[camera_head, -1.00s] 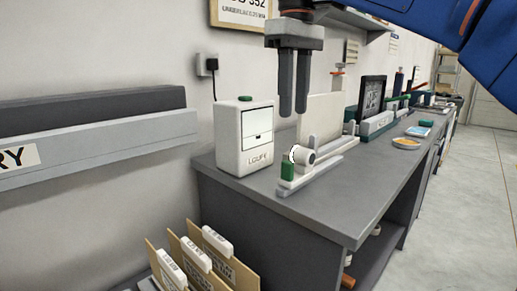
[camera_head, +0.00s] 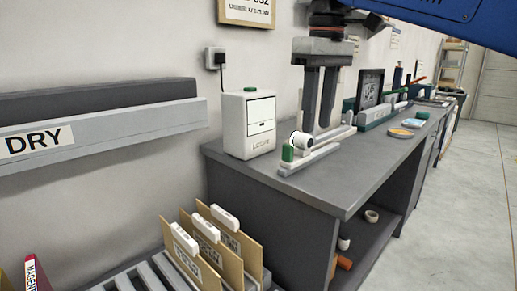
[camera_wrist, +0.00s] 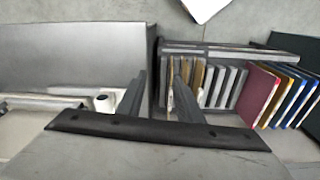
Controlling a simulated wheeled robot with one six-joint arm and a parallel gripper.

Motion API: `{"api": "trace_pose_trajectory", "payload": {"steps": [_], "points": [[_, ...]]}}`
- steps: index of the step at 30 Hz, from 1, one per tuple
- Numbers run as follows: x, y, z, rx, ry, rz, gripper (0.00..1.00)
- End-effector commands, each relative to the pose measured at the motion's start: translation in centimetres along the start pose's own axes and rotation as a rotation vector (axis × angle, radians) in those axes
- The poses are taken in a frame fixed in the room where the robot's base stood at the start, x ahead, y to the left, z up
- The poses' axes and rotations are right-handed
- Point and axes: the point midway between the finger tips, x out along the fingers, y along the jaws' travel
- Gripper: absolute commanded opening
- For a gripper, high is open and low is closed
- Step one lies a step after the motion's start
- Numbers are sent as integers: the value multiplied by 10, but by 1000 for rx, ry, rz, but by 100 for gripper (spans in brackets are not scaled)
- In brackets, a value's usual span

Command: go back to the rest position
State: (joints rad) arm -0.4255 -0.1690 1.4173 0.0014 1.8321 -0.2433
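My gripper (camera_head: 317,127) hangs pointing down over the near end of the grey workbench (camera_head: 350,185). Its two dark fingers are apart and nothing shows between them. The fingers also show apart in the wrist view (camera_wrist: 160,78). In the head view they overlap the back of a small white fixture (camera_head: 310,158) with a green block and a white roll. I cannot tell how high above it they are. My blue arm (camera_head: 430,8) crosses the top right.
A white box (camera_head: 249,125) stands left of the gripper on the bench. A rack of cardboard folders (camera_head: 240,255) is low in front. The "DRY" rail (camera_head: 120,128) runs along the left wall. Open floor (camera_head: 465,200) lies at right.

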Motion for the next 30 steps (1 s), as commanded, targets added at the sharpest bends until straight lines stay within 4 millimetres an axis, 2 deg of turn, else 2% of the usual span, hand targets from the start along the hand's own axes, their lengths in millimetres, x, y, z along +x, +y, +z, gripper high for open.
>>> {"api": "trace_pose_trajectory", "payload": {"steps": [5,8,14,18,27,30], "points": [[29,13,27,76,36,13,33],[55,22,50,137,65,24,33],[122,37,102,280,138,53,33],[174,42,140,378,188,75,33],[290,39,217,572,291,123,33],[317,36,233,615,315,135,33]]}}
